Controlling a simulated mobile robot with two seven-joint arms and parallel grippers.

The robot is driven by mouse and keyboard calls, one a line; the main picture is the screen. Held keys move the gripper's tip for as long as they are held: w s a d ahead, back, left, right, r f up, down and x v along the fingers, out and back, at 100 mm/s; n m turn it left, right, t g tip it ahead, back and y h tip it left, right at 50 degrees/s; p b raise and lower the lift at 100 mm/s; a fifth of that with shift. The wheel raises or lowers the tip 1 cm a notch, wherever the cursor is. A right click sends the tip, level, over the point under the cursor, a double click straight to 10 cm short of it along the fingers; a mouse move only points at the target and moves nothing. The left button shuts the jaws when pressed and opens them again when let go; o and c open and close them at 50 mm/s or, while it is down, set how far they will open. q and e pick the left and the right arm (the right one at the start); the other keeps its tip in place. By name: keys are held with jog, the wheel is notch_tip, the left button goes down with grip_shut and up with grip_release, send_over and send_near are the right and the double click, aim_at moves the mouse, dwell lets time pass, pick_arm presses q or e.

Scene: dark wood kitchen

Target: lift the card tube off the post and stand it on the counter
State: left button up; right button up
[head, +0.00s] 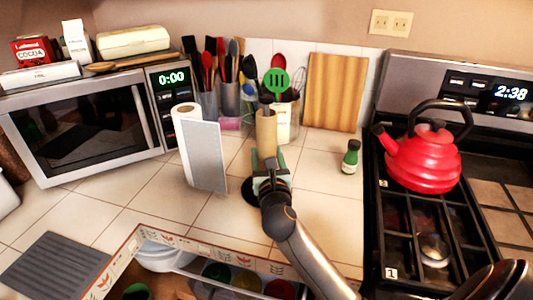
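The brown card tube (266,134) stands upright near the middle of the counter in the head view. A dark knob shows at its top, and a round black base (251,190) shows below and left of it; the post between them is hidden. My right gripper (268,163) is at the tube's lower end, its arm coming from the bottom right. The gripper covers the tube's bottom. I cannot tell whether the fingers are closed on it or how far the tube sits down the post. My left gripper is out of view.
A grey upright panel (206,157) and a white roll (186,110) stand left of the tube. Utensil holders (229,98) crowd behind it. The front tiles (325,215) are clear; an open drawer (195,270) lies below.

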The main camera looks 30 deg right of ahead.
aim_at(266, 96)
jog(key=c, duration=0.8)
jog(key=shift+r, duration=0.1)
notch_tip(266, 96, up, 16)
jog(key=p, duration=0.3)
jog(key=shift+p, duration=0.3)
jog(key=shift+r, duration=0.9)
jog(key=shift+r, duration=0.1)
